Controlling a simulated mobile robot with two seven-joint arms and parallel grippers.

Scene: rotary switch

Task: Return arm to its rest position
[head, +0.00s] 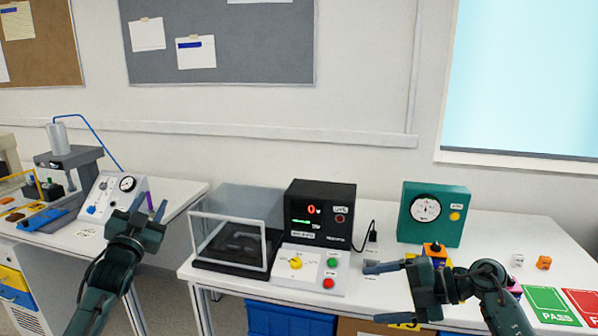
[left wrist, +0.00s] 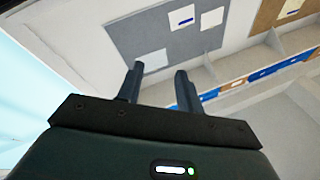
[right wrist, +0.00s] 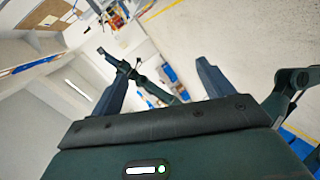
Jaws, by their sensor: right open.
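The white switch box (head: 310,271) carries a yellow rotary knob (head: 295,263), a green button (head: 332,263) and a red button (head: 328,283). It stands on the white table in the head view. My right gripper (head: 378,293) is open and empty, pointing left, to the right of the switch box and apart from it. Its two spread fingers show in the right wrist view (right wrist: 160,85). My left gripper (head: 149,208) is raised in front of the left table, its fingers apart and empty. They also show spread in the left wrist view (left wrist: 158,86).
A black display unit (head: 320,213) stands behind the switch box, with a clear-walled case (head: 232,225) to its left. A green gauge box (head: 432,214) stands at the back right. Small cubes and green (head: 550,305) and red mats lie right of my right arm.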

